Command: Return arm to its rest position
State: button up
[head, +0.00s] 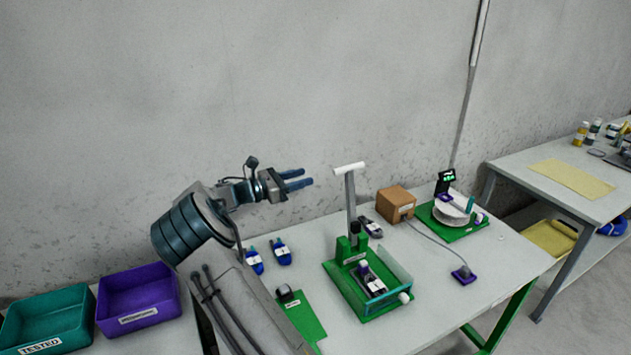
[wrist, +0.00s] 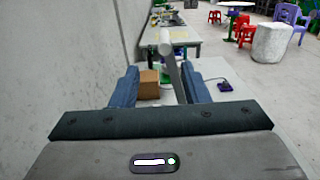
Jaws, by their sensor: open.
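My gripper (head: 298,180) is raised above the back left part of the white table (head: 450,308). Its two blue fingers point right, apart, with nothing between them. In the wrist view the fingers (wrist: 158,88) are also spread. The press with a white T-handle (head: 349,168) stands on a green base just right of the gripper, apart from it. A dark device with a white label (head: 371,281) sits in the press base. A blue cable is not clearly identifiable; a thin grey cord (head: 432,238) runs to a small purple connector block (head: 464,275).
Two blue devices (head: 281,252) lie below the gripper. A cardboard box (head: 396,203) and a green-based scale (head: 453,217) stand at the back right. A teal TESTED bin (head: 48,320) and a purple bin (head: 139,299) sit left. The wall (head: 200,90) is close behind; air above is clear.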

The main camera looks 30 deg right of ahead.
jog(key=shift+a+r, duration=0.15)
jog(key=shift+a, duration=0.9)
jog(key=shift+d, duration=0.1)
jog(key=s+a+m+y, duration=0.1)
jog(key=s+m+y, duration=0.75)
jog(key=s, duration=0.65)
jog(key=s+a+r+m+t+y, duration=0.1)
jog(key=s+a+m+y, duration=0.3)
jog(key=s+a, duration=0.5)
jog(key=s+a+m+t+y, duration=0.3)
jog(key=s+a+m+y, duration=0.2)
jog(key=s+a, duration=0.4)
jog(key=s, duration=0.5)
jog(key=shift+r+t+y, duration=0.35)
jog(key=shift+r+t, duration=0.05)
jog(key=shift+a, duration=0.1)
